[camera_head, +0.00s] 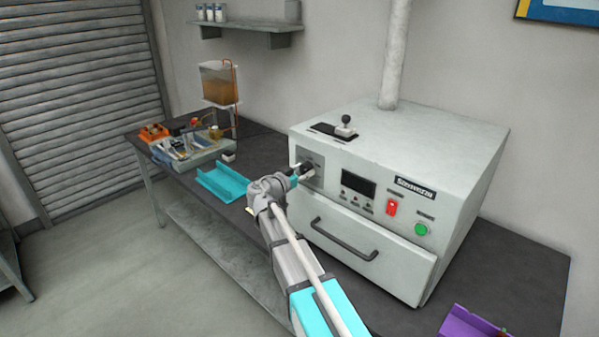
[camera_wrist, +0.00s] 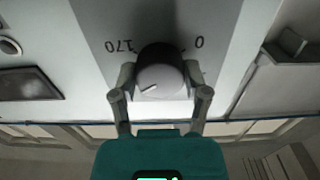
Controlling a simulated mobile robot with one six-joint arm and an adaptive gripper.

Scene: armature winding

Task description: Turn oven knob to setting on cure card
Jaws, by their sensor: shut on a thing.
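The oven (camera_head: 400,180) is a pale grey box with its front panel facing me. Its round dark knob (camera_wrist: 160,68) shows in the wrist view, with a white pointer line on its grey face slanting to the lower left. Printed marks, one like 170 on the left and one like 0 on the right, sit beside it and look turned over. My gripper (camera_wrist: 160,92) is shut on the knob, one finger on each side. In the head view, my gripper (camera_head: 294,179) is at the panel's left end and partly hides the knob. I cannot make out a cure card.
The oven front has a dark display (camera_head: 359,187), a red switch (camera_head: 391,207), a green button (camera_head: 421,229) and a drawer handle (camera_head: 343,240). A teal tray (camera_head: 222,185) lies left on the dark bench. A purple tray (camera_head: 470,322) is at lower right.

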